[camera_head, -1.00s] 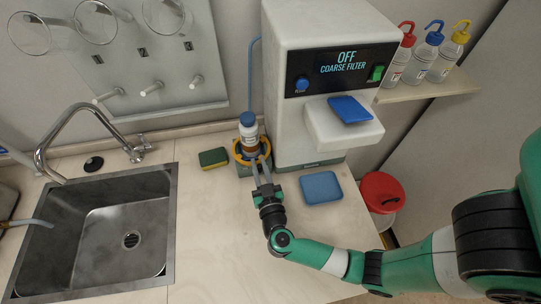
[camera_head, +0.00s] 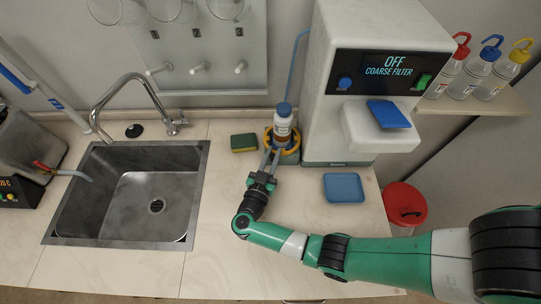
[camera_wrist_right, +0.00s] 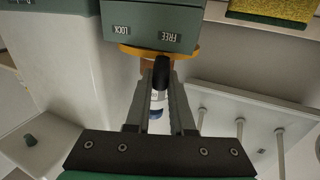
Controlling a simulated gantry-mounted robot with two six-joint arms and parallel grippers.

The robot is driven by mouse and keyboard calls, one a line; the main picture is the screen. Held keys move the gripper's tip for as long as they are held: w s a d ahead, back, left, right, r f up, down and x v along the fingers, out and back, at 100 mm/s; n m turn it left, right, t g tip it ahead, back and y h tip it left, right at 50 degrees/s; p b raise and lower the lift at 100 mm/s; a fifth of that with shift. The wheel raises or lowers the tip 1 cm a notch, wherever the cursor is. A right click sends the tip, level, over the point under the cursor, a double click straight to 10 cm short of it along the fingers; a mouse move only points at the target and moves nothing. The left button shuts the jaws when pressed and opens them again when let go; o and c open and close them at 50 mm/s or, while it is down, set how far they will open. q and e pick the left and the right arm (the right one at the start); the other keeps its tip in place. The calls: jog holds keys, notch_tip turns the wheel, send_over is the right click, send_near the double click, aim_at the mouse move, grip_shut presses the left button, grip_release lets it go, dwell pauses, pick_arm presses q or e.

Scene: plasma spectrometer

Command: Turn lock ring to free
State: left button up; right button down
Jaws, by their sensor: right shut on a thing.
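The orange lock ring (camera_head: 295,150) sits on a dark green base around a bottle with a blue cap (camera_head: 283,121), beside the white machine. In the right wrist view the base (camera_wrist_right: 150,15) carries the labels LOCK and FREE, with the orange ring (camera_wrist_right: 188,52) under it. My right gripper (camera_head: 271,160) reaches the ring from the front. In the wrist view its fingers (camera_wrist_right: 161,85) are shut on the ring's black handle (camera_wrist_right: 161,70), which stands closer to the FREE label than to LOCK. The bottle is partly hidden behind the fingers. My left gripper is not in view.
The white machine (camera_head: 340,60) stands just right of the ring; its screen reads OFF, COARSE FILTER. A green and yellow sponge (camera_head: 244,142) lies left of the ring. A blue pad (camera_head: 344,188) lies to the right. The sink (camera_head: 130,195) is at left.

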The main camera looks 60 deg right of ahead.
jog(key=shift+f, duration=0.15)
jog(key=c, duration=0.8)
grip_release()
jog(key=a, duration=0.3)
jog(key=s+a, duration=0.1)
jog(key=a, duration=0.3)
jog(key=s+a, duration=0.1)
jog(key=a, duration=0.3)
jog(key=shift+s+a, duration=0.1)
jog(key=shift+a, duration=0.1)
